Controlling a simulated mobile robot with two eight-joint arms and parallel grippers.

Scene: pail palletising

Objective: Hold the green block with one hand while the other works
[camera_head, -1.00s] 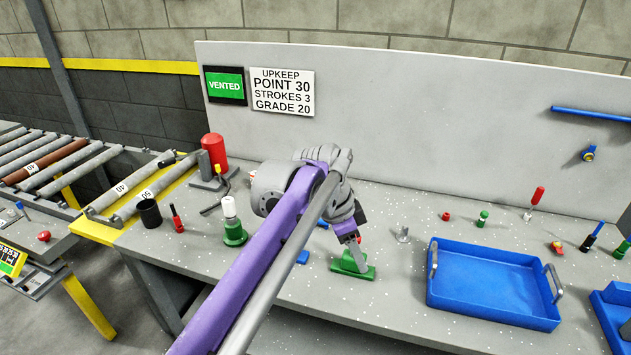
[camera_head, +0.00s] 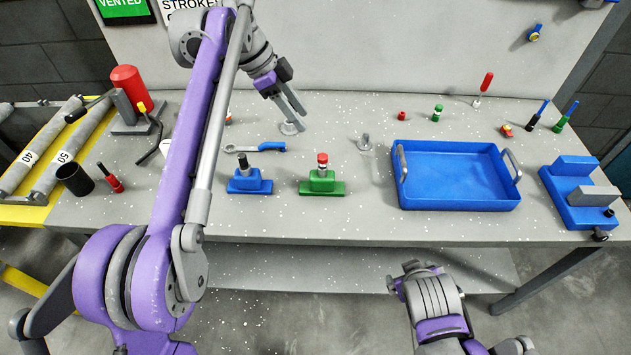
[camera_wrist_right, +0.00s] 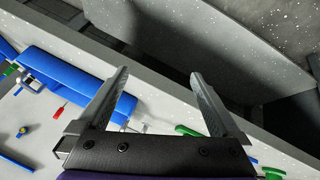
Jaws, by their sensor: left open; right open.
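The green block (camera_head: 322,187) stands on the grey bench, with a dark fitting topped by a red cap (camera_head: 322,159) upright in it. My left gripper (camera_head: 298,115) is open and empty, above the bench behind the green block and apart from it. My right arm is low in front of the bench in the head view, its fingers not clear there. In the right wrist view my right gripper (camera_wrist_right: 158,77) is open with nothing between its fingers. Green parts show near its right finger, but I cannot tell which is the block.
A blue block (camera_head: 249,181) stands left of the green one, with a blue-handled wrench (camera_head: 262,147) behind. A blue tray (camera_head: 455,203) lies to the right, and a blue fixture (camera_head: 582,200) beyond it. A black cup (camera_head: 74,179) and red cylinder (camera_head: 128,88) stand at left.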

